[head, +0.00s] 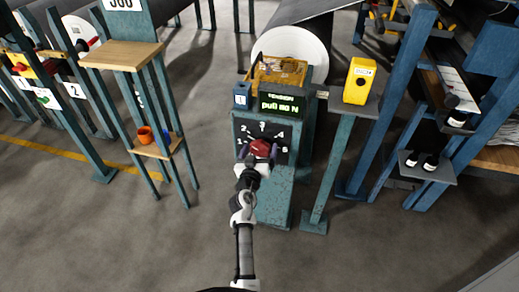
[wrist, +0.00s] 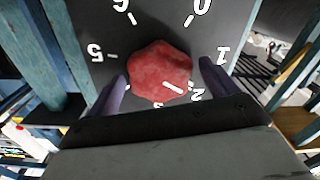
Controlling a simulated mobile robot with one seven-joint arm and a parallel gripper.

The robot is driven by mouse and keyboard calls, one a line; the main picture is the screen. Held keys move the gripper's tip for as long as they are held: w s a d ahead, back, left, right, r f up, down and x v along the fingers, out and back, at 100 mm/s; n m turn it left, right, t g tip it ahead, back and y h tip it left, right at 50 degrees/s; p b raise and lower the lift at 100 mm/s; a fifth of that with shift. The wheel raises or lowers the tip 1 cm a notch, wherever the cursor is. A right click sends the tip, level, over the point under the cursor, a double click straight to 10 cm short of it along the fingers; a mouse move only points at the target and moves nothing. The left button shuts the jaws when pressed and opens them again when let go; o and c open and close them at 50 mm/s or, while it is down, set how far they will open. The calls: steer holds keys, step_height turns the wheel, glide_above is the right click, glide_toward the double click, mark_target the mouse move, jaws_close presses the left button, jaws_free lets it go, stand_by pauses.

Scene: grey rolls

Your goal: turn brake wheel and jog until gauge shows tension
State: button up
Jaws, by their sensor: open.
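The red brake wheel (head: 260,146) sits on a black numbered dial (head: 280,131) on the front of a teal stand. In the wrist view the wheel (wrist: 160,70) has a white mark pointing near the 2. My gripper (wrist: 163,90) is open, with one finger on each side of the wheel; whether they touch it I cannot tell. It also shows at the dial in the head view (head: 259,152). The tension gauge (head: 282,105), a black screen with green text, is above the dial; its reading is not clear.
A large roll (head: 292,50) is behind. A wooden-topped stand with an orange mug (head: 145,135) is left. Blue posts and a rack crowd the right. The near floor is clear.

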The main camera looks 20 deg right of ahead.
steer(key=c, duration=1)
steer(key=shift+n, duration=2.3)
steer(key=o, duration=1)
steer(key=shift+s+a, duration=0.1)
